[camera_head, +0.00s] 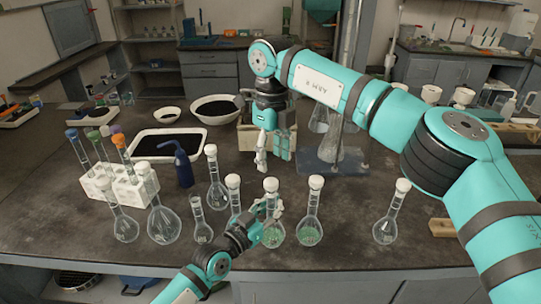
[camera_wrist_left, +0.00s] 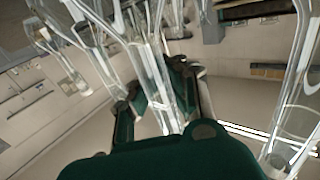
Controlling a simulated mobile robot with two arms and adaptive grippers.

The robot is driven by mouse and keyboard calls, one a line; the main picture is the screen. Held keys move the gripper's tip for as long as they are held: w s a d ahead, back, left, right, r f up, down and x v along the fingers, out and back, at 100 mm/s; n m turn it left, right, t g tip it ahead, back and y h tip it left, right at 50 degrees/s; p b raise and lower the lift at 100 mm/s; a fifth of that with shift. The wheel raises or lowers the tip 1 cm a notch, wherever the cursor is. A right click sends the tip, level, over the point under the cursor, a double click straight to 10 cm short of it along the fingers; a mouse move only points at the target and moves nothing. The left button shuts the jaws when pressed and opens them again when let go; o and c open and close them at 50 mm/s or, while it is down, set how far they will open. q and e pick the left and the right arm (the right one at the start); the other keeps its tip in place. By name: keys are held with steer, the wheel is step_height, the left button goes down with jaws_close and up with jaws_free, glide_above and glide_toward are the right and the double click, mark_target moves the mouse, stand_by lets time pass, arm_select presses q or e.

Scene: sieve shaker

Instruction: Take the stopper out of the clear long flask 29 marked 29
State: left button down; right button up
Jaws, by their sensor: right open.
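Several clear long-necked flasks with white stoppers stand along the front of the dark table; I cannot read the number 29 on any of them. One flask with green bits inside (camera_head: 273,236) stands at my left gripper (camera_head: 267,207), its white stopper (camera_head: 271,184) in its mouth. In the left wrist view, the green fingers of my left gripper (camera_wrist_left: 155,88) lie either side of a clear glass neck (camera_wrist_left: 152,75); I cannot tell whether they press on it. My right gripper (camera_head: 273,152) is open and empty, pointing down behind and above that flask's stopper.
A similar stoppered flask (camera_head: 309,230) stands close on the right, another (camera_head: 386,229) farther right. More flasks, a white tube rack (camera_head: 128,190) and a dark blue bottle (camera_head: 183,168) stand on the left. A tray (camera_head: 141,155) and bowls lie behind.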

mark_target(271, 181)
steer(key=m, duration=0.8)
steer(key=shift+s+a+m, duration=0.1)
steer(key=shift+s+m, duration=0.05)
steer(key=shift+m, duration=0.15)
steer(key=m, duration=0.6)
steer(key=shift+s, duration=0.1)
steer(key=m, duration=0.4)
steer(key=shift+a, duration=0.1)
steer(key=shift+f, duration=4)
